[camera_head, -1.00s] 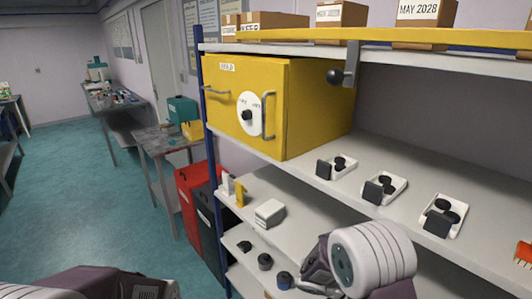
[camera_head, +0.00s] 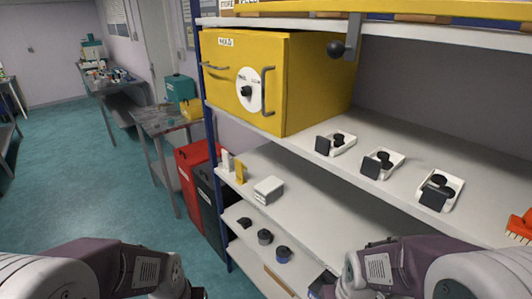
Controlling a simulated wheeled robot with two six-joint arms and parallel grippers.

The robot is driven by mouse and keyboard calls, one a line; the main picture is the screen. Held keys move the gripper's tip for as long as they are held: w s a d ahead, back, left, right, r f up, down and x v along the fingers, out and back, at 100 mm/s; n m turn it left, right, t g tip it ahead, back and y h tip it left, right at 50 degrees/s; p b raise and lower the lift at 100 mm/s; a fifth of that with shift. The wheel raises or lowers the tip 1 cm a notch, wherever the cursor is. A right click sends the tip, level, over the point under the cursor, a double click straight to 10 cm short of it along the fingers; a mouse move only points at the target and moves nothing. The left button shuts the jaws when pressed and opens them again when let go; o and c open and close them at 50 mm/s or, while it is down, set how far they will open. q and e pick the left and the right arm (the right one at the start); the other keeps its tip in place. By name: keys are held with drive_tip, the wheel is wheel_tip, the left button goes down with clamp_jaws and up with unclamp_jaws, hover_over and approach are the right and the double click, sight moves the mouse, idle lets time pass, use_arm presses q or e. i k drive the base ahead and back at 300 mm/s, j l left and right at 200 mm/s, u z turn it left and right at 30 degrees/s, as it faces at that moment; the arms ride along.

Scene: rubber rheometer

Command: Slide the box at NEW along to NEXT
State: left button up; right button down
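Several brown cardboard boxes stand on the top shelf, cut off by the upper picture edge, so only their lower parts show; one is the box at the top left (camera_head: 247,8). No NEW or NEXT mark is readable, so I cannot tell which box is the one at NEW. My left gripper (camera_head: 197,293) is at the bottom edge, mostly cut off, low and far from the boxes. My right gripper (camera_head: 323,287) is at the bottom right of centre, in front of the lower shelves, small and dark. Neither gripper's opening can be made out.
A yellow cabinet (camera_head: 290,80) stands on the shelf below the boxes. A bracket with a black ball knob (camera_head: 336,49) hangs under the top shelf's yellow edge (camera_head: 430,8). White devices with black pads (camera_head: 383,163) line the middle shelf.

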sight(267, 191)
drive_tip(key=i+j+z, duration=0.1)
drive_tip(key=j, duration=0.2)
drive_tip(key=i+j+z, duration=0.1)
drive_tip(key=j, duration=0.25)
drive_tip(key=i+j, duration=0.25)
drive_tip(key=i+j+z, duration=0.15)
drive_tip(key=j, duration=0.25)
drive_tip(key=i+j+z, duration=0.1)
drive_tip(key=j, duration=0.25)
drive_tip(key=i+j+z, duration=0.1)
drive_tip(key=j, duration=0.25)
